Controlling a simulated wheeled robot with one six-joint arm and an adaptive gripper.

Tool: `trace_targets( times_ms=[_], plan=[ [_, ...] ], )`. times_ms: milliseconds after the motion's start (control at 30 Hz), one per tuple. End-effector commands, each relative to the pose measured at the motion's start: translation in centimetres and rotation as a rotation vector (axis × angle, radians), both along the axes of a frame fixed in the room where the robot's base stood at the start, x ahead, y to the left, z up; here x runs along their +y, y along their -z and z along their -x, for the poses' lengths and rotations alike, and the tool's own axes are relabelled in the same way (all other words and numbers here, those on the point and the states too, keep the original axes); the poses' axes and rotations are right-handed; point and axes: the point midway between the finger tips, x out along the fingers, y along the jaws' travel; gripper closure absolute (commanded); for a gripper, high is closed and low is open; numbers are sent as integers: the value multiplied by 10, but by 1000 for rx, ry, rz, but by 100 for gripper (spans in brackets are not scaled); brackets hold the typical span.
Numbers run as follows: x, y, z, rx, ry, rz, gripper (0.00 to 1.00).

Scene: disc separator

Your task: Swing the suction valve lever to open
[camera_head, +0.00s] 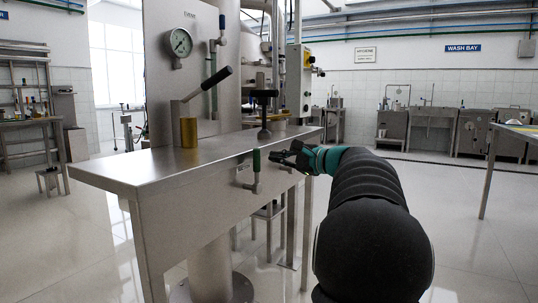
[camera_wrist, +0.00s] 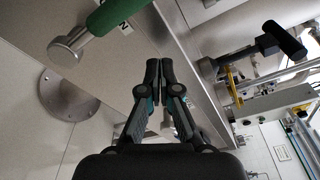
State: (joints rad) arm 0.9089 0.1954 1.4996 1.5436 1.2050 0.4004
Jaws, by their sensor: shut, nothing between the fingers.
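A valve lever with a green grip (camera_head: 256,160) stands on the front face of the steel bench, its grip pointing up. Which valve it serves is not readable. The green grip also shows at the upper left of the wrist view (camera_wrist: 112,14), beside a steel knob (camera_wrist: 67,50) and a partly hidden label (camera_wrist: 125,28). My gripper (camera_head: 279,157) is just right of the lever, apart from it. In the wrist view my gripper (camera_wrist: 159,64) has its fingertips together, with nothing between them. Part of the bench front behind my gripper is hidden.
A pressure gauge (camera_head: 180,42) hangs on the panel. A round floor flange (camera_wrist: 70,95) is below. The floor right of my arm is open.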

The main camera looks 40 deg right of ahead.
Motion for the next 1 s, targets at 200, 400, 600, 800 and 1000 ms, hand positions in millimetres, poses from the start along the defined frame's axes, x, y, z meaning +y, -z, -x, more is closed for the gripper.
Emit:
trace_targets(
  times_ms=[200, 400, 600, 800, 1000],
  plan=[
    [-7, 0, 36, -1, -5, 2, 100],
    [-15, 0, 65, -1, -5, 1, 100],
    [-19, 0, 77, -1, -7, 1, 100],
    [-19, 1, 78, 0, -7, 0, 100],
    [15, 6, 70, 52, -48, 52, 100]
  ],
)
